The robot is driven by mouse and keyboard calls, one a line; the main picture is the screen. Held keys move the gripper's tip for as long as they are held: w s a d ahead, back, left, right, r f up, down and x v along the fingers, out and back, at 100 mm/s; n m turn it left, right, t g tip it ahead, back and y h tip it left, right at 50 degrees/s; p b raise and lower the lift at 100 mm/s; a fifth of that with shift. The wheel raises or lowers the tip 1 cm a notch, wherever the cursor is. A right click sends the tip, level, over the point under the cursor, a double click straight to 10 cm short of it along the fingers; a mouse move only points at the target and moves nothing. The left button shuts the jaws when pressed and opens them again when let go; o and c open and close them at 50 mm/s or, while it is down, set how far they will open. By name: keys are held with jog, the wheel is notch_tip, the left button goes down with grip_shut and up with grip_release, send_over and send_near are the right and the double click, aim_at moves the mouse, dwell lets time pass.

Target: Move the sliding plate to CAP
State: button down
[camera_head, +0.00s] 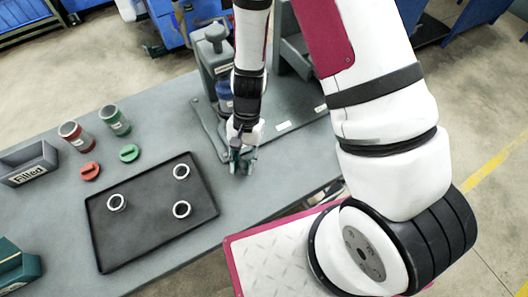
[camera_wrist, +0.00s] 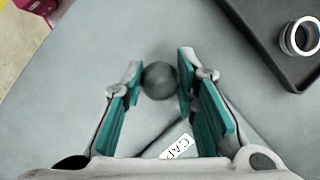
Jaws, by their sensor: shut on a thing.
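My gripper (camera_head: 243,165) is low over the table, at the front of the grey grinder (camera_head: 214,55). In the wrist view my gripper (camera_wrist: 160,85) has its two teal fingers closed on a round dark grey knob (camera_wrist: 160,80), one on each side. A white label reading CAP (camera_wrist: 178,149) lies behind the knob, partly cut off by my gripper. In the head view two white labels (camera_head: 283,127) show on the grinder's base, too small to read. My arm and gripper hide the knob there and much of the sliding plate.
Red (camera_head: 75,136) and green (camera_head: 114,121) jars stand behind, with red (camera_head: 90,171) and green (camera_head: 129,153) lids nearby. A bin marked Filled (camera_head: 28,166) is at left. The table's front edge is close to my gripper.

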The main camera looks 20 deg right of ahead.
jog(key=shift+a, duration=0.45)
jog(key=c, duration=1.2)
grip_release()
jog(key=shift+a, duration=0.1)
jog(key=shift+c, duration=0.2)
jog(key=shift+r, duration=0.1)
jog(key=shift+w+r, duration=0.1)
jog(key=shift+r, duration=0.15)
jog(key=v, duration=1.1)
jog(key=shift+d, duration=0.25)
jog(key=shift+r, duration=0.15)
